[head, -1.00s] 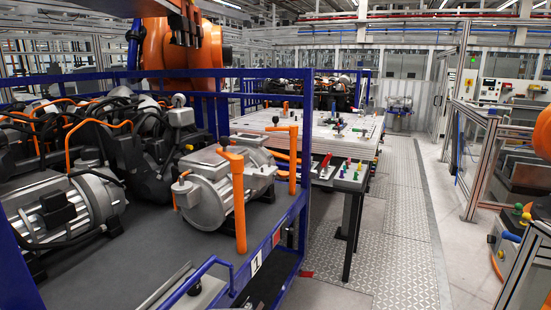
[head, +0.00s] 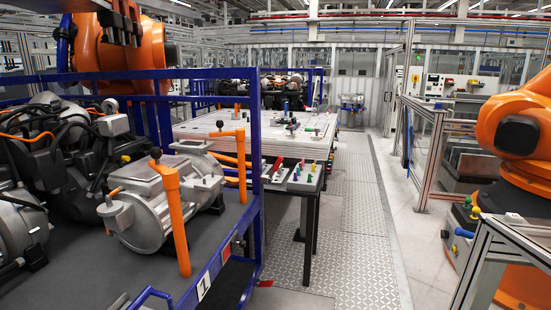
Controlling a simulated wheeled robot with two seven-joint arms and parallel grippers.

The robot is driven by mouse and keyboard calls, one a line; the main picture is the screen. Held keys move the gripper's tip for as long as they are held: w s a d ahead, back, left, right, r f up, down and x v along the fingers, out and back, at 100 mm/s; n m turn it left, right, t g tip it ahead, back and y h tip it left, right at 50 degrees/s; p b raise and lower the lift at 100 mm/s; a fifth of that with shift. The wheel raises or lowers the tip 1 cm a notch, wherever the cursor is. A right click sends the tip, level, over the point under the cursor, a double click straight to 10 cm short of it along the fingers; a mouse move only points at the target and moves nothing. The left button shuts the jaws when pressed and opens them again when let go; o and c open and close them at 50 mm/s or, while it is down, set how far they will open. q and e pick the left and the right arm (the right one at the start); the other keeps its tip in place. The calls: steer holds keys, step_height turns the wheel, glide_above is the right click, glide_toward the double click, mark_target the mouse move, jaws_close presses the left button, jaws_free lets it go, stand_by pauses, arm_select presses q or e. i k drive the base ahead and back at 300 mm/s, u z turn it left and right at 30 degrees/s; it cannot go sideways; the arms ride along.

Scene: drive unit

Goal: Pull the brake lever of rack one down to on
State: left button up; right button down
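Rack one is the blue-framed rack (head: 262,190) at the left, with a white plate marked "1" (head: 203,286) on its near side. It carries grey drive units (head: 160,200). A blue bent tube (head: 150,296) shows at the bottom edge near the plate; I cannot tell whether it is the brake lever. A small red piece (head: 264,283) shows low by the rack's corner, too small to identify. No brake lever or on mark can be made out clearly. Neither of my grippers is in view.
A table (head: 300,177) with small coloured parts stands beyond the rack. Metal floor plates (head: 345,235) form a clear aisle to its right. A large orange robot arm (head: 520,130) and a metal-framed stand (head: 500,255) are at the right. Another orange arm (head: 150,50) is at upper left.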

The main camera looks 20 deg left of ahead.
mark_target(279, 161)
steer(key=i, duration=3.15)
steer(key=u, duration=2.35)
